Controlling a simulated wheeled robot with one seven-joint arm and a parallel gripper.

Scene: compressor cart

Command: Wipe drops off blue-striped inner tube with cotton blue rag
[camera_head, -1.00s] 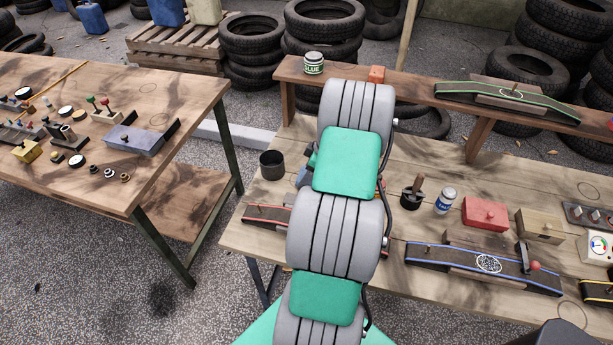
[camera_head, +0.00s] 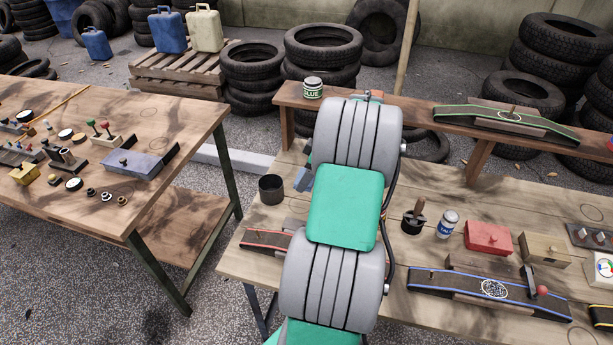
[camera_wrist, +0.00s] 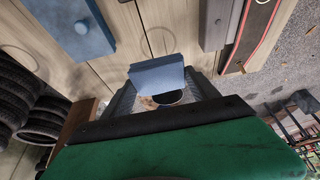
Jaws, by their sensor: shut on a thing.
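My gripper (camera_wrist: 160,88) is shut on a blue block-like thing (camera_wrist: 157,77), apparently the blue rag, held across the fingertips in the wrist view. The bench surface shows beyond it. In the head view my arm hides most of the gripper; a bit of blue (camera_head: 304,180) shows at the arm's left side. The blue-striped inner tube (camera_head: 450,283) lies on a wooden stand at the bench's front right, away from the gripper. A round patch of white specks, apparently the drops, is on its middle.
A dark cup (camera_head: 271,189) stands left of my arm. A red-striped tube (camera_head: 264,238) lies in front of it. A black pot with a brush (camera_head: 414,219), a talc tin (camera_head: 448,223) and a red box (camera_head: 487,238) stand behind the blue-striped tube. A raised shelf (camera_head: 410,109) runs along the back.

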